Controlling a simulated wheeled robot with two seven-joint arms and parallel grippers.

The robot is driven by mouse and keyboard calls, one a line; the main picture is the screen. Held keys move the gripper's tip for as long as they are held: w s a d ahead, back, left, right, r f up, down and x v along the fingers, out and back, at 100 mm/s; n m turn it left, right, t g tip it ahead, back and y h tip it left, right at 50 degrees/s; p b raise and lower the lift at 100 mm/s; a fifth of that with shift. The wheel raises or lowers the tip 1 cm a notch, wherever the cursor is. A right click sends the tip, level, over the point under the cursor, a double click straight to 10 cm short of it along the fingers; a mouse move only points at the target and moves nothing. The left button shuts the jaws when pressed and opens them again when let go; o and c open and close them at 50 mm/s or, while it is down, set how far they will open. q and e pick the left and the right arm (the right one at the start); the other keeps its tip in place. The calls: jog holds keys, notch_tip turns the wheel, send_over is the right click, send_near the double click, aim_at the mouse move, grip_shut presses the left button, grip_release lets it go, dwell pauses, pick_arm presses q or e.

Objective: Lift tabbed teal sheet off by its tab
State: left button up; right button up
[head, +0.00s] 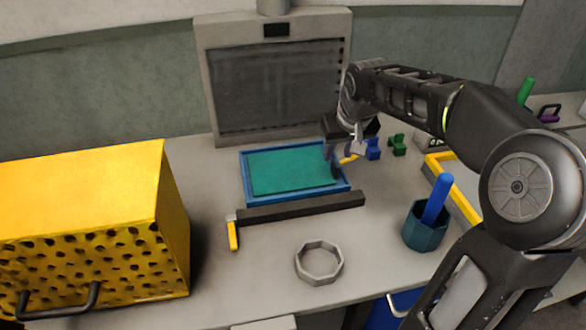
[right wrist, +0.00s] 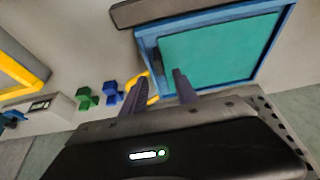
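The teal sheet (head: 292,172) lies flat inside a blue-rimmed tray (head: 247,188) in front of the grey upright machine. It also shows in the right wrist view (right wrist: 220,52), inside the blue rim (right wrist: 150,45). My right gripper (head: 340,166) is over the tray's right end. In the right wrist view its two fingers (right wrist: 160,76) stand apart with nothing clearly held, one near the sheet's edge. A small yellow piece (right wrist: 153,88) shows by the other finger; I cannot tell whether it is the sheet's tab. My left gripper is not in view.
A dark bar (head: 300,207) and a yellow-handled tool (head: 232,235) lie in front of the tray. Blue (head: 373,149) and green (head: 398,145) blocks stand to its right. A grey ring (head: 319,262), a teal cup (head: 424,229) and a yellow perforated box (head: 90,215) stand around.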

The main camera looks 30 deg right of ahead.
aim_at(335, 160)
jog(key=x, duration=0.4)
jog(key=shift+f, duration=0.15)
dwell(0.4)
grip_shut()
dwell(1.2)
